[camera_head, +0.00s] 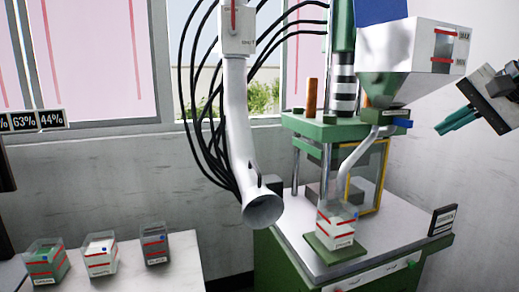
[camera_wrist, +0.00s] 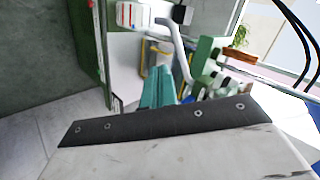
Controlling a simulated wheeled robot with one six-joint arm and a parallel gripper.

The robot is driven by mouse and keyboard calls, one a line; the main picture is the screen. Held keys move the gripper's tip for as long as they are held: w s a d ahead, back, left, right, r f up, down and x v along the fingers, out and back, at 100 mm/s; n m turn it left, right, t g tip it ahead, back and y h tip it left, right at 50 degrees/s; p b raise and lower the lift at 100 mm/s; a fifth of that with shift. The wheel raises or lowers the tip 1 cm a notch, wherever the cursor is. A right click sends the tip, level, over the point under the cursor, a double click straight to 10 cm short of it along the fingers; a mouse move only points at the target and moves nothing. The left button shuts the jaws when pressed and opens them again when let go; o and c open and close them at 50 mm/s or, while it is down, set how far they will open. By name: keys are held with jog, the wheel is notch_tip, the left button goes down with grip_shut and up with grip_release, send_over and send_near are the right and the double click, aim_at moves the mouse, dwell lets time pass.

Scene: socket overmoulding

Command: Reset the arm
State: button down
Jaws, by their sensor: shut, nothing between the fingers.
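My gripper (camera_head: 459,120) shows at the right edge of the head view, with teal fingers pointing down and left. Its fingers are together and hold nothing. It is in the air, to the right of the green moulding machine (camera_head: 328,124) and apart from it. In the wrist view the teal fingers (camera_wrist: 158,88) point towards the machine, which appears turned on its side.
A clear box with red bands (camera_head: 337,226) stands on a green pad on the machine's bench (camera_head: 310,265). A white duct (camera_head: 237,140) hangs at centre. Green, white and grey bins (camera_head: 46,262) stand on the left table. A hopper (camera_head: 408,62) tops the machine.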

jog(key=s+a+f+n+g+h, duration=0.2)
jog(key=s+a+f+n, duration=0.3)
jog(key=s+f, duration=0.5)
jog(key=s+a+f+n+g+h, duration=0.2)
jog(key=s+a+f+n+g, duration=0.3)
jog(key=f, duration=0.7)
jog(key=s+a, duration=0.2)
jog(key=s, duration=0.2)
jog(key=shift+s+a+f+g, duration=0.2)
jog(key=shift+s+g, duration=0.1)
jog(key=shift+s, duration=0.05)
